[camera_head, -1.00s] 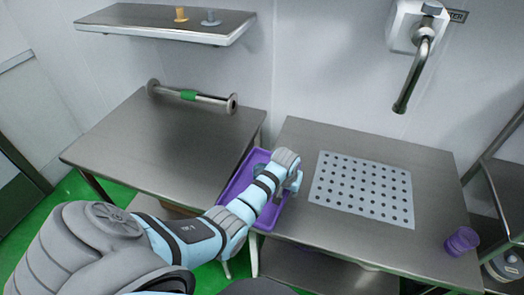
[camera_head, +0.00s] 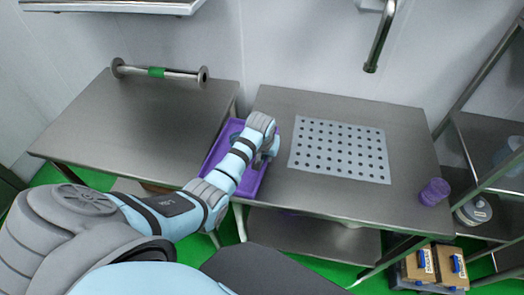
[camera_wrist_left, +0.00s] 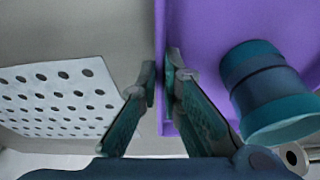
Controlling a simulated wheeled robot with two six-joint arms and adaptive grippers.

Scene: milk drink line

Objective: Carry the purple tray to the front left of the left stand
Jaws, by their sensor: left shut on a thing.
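The purple tray (camera_head: 251,186) is at the gap between the left steel table (camera_head: 135,120) and the right steel table (camera_head: 400,120), overlapping the right table's left edge in the picture. My left gripper (camera_head: 268,148) is over its right side, and the arm hides much of the tray. In the left wrist view the fingers (camera_wrist_left: 161,80) are shut on the wall of the tray (camera_wrist_left: 205,30). A dark teal round vessel (camera_wrist_left: 265,85) is inside the tray. I cannot tell whether the tray touches a table. My right gripper is not in view.
A perforated light plate (camera_head: 340,150) lies on the right table, with a purple cup (camera_head: 434,191) near its right edge. The left table's front is clear. A rack (camera_head: 480,135) stands far right.

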